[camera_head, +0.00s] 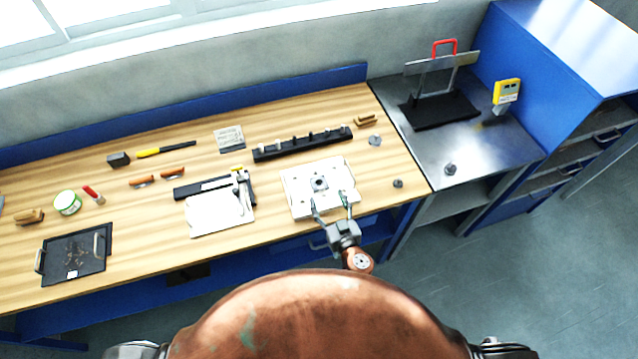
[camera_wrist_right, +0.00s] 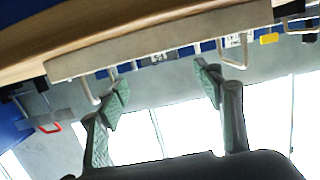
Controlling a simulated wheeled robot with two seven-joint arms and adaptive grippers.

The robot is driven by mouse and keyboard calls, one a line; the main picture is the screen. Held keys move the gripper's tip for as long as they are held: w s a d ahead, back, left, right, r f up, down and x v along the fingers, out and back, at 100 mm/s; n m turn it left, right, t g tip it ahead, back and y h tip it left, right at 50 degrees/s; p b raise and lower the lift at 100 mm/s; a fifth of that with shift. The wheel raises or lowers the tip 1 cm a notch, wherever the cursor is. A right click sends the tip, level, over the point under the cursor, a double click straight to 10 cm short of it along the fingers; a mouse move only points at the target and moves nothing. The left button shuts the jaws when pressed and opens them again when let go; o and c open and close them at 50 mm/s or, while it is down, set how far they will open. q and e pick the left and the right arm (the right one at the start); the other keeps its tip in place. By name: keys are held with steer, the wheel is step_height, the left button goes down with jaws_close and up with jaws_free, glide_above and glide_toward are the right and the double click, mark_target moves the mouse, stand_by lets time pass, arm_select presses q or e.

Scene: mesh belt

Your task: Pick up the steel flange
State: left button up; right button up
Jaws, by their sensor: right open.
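A round grey piece with a dark centre (camera_head: 319,183), which looks like the steel flange, sits on a square white plate (camera_head: 296,206) near the front edge of the wooden bench. Smaller grey metal parts lie elsewhere, and I cannot be sure which is the flange. My right gripper (camera_head: 331,203) is open at the front edge of the white plate, its fingers pointing toward the grey piece. The right wrist view also shows its two fingers (camera_wrist_right: 163,82) spread apart with nothing between them. The flange cannot be made out there. My left gripper is out of view.
Small grey parts lie on the bench to the right (camera_head: 375,140) (camera_head: 398,183) and on the steel table (camera_head: 450,168). A black rail (camera_head: 300,144) lies behind the plate. A black tray (camera_head: 60,262) is far left.

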mark_target(318, 180)
steer(key=p+x, duration=0.1)
steer(key=x, duration=0.6)
steer(key=shift+s+a+f, duration=0.1)
steer(key=shift+c, duration=0.3)
steer(key=c, duration=1.4)
steer(key=shift+c, duration=0.4)
